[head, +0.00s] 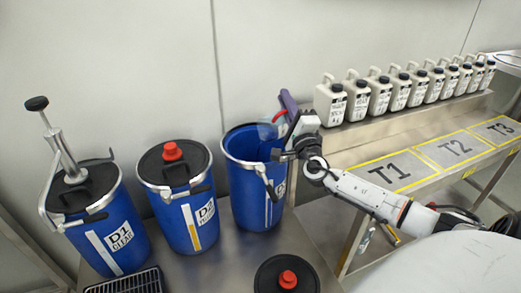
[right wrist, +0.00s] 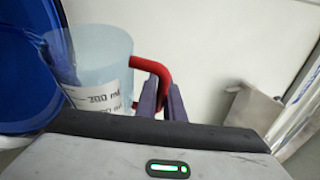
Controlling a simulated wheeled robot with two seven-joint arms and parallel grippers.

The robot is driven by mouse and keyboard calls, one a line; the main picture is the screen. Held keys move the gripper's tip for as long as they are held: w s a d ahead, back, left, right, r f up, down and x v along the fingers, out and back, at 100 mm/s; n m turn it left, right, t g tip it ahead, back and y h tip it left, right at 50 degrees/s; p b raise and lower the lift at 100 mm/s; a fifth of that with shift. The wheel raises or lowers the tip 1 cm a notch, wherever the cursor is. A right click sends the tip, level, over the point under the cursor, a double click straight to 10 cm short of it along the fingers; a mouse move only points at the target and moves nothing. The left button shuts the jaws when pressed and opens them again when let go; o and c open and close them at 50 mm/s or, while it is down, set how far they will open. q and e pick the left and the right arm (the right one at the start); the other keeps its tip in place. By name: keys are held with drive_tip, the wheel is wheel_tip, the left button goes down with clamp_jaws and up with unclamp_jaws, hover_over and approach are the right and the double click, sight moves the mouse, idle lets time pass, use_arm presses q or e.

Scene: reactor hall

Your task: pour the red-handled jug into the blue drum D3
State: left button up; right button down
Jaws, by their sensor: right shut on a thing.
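The jug (head: 267,131) is clear and bluish and shows at the right side of the mouth of the open blue drum (head: 256,195). My right gripper (head: 285,108), with purple fingers, is shut on the jug's red handle (head: 279,117). In the right wrist view the jug (right wrist: 104,58) has volume marks, the fingers (right wrist: 163,100) close on the red handle (right wrist: 157,72), and blue drum wall (right wrist: 22,90) shows at left. Its exact tilt and contents are unclear. My left gripper is out of view.
Drum D1 (head: 113,235) carries a hand pump; the middle drum (head: 189,217) has a red-capped lid. A loose black lid (head: 268,272) with a red knob lies in front. Several white canisters (head: 356,101) line a shelf at right behind the marked T1 area (head: 385,172).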

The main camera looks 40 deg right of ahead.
sight(271, 117)
drive_tip(key=shift+w+a+r+n+t+y, duration=0.1)
drive_tip(key=shift+a+r+n+t+y, duration=0.1)
drive_tip(key=shift+a+r+n+t, duration=0.25)
drive_tip(key=shift+a+r+n+t+y, duration=0.1)
drive_tip(key=shift+a+n+t+y, duration=0.2)
drive_tip(key=shift+n, duration=0.35)
drive_tip(key=shift+a+r+n+t+y, duration=0.2)
drive_tip(key=shift+a+n+t+y, duration=0.3)
drive_tip(key=shift+a+n, duration=0.6)
drive_tip(key=shift+a+r+n+t+y, duration=0.25)
drive_tip(key=shift+a+n+y, duration=0.45)
drive_tip(key=shift+n, duration=0.6)
drive_tip(key=shift+a+r+n+t+y+p, duration=0.2)
drive_tip(key=shift+a+r+n+y, duration=0.45)
drive_tip(key=shift+n, duration=0.35)
drive_tip(key=shift+a+r+n+t+y+p, duration=0.25)
drive_tip(key=shift+a+n+y, duration=0.25)
drive_tip(key=shift+a+n, duration=0.4)
drive_tip(key=shift+a+r+n+t+y+p, duration=0.15)
drive_tip(key=shift+a+r+n+y, duration=0.45)
drive_tip(key=shift+n, duration=0.5)
